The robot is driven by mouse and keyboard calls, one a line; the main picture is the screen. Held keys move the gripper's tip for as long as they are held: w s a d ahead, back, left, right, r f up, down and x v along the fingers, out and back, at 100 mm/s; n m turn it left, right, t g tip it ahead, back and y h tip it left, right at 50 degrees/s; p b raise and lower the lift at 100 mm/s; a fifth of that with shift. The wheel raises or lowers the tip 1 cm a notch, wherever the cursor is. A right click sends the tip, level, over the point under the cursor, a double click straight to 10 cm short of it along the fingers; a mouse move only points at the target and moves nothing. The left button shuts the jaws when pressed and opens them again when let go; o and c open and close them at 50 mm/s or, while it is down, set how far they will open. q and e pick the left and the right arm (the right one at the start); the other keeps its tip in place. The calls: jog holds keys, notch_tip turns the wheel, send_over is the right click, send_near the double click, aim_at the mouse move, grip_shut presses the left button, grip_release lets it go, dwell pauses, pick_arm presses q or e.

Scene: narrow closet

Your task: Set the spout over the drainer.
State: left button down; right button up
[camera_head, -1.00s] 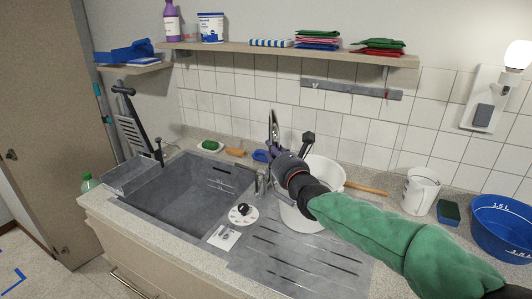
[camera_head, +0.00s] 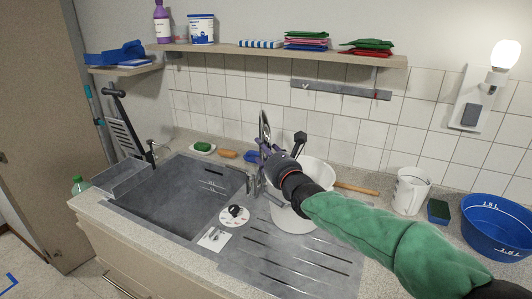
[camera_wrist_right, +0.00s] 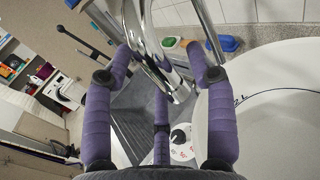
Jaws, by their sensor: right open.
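The chrome spout (camera_head: 264,127) rises as a tall curve behind the sink, and its tube crosses the top of the right wrist view (camera_wrist_right: 203,30). The drainer (camera_head: 292,262) is the grey grooved board right of the sink basin. My right gripper (camera_head: 268,163) is at the spout, partly hiding it in the head view. Its purple fingers also show in the right wrist view (camera_wrist_right: 160,60), spread open with chrome tubing between and beyond their tips. I cannot tell whether any finger touches it. My left gripper is not in view.
A white bucket (camera_head: 292,218) stands on the drainer close to my right gripper, with a wooden handle (camera_head: 357,189) behind it. The grey sink basin (camera_head: 178,200) is empty. A white jug (camera_head: 411,190), a sponge (camera_head: 438,210) and a blue tub (camera_head: 497,228) stand at right.

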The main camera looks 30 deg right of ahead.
jog(key=s+a, duration=0.1)
jog(key=s, duration=0.6)
jog(key=shift+s, duration=0.2)
dwell(0.4)
